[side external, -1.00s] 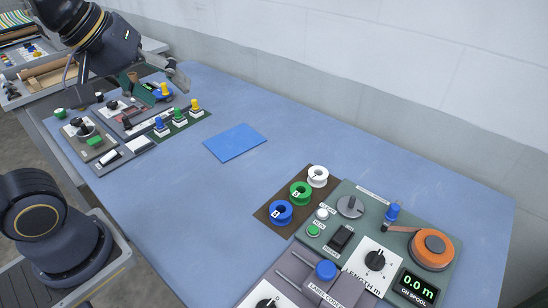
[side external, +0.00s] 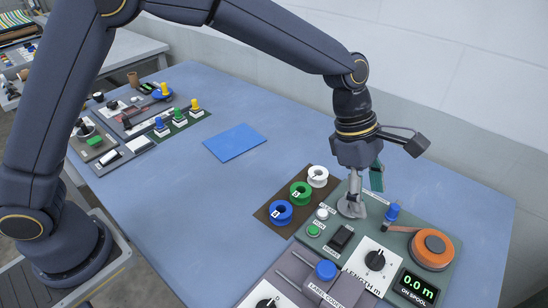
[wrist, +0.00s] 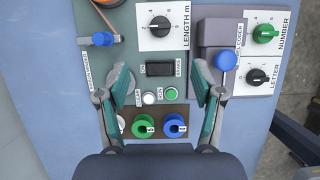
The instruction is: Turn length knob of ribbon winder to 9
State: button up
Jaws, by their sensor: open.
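The ribbon winder (side external: 400,245) is a green panel at the right of the table. Its length knob (side external: 375,260) is black on a white dial plate marked LENGTH m; it also shows in the wrist view (wrist: 160,24), top centre. The display (side external: 417,286) reads 0.0 m, ON SPOOL. My gripper (side external: 362,205) is over the panel's back left part, apart from the length knob. In the wrist view my gripper (wrist: 162,88) is open and empty, its fingers either side of the black switch and buttons. The grey disc on the panel is partly hidden by a finger.
Blue, green and white spools (side external: 301,193) stand left of the winder. An orange ribbon reel (side external: 433,247) and a blue-topped post (side external: 391,212) rise from the panel. The label coder (side external: 325,285) stands in front. A blue sheet (side external: 235,142) lies mid-table, with clear table around it.

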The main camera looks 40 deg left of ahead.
aim_at(377, 255)
jog(key=x, duration=1.5)
jog(key=shift+f, duration=0.4)
jog(key=shift+c, duration=0.2)
jog(key=c, duration=1.1)
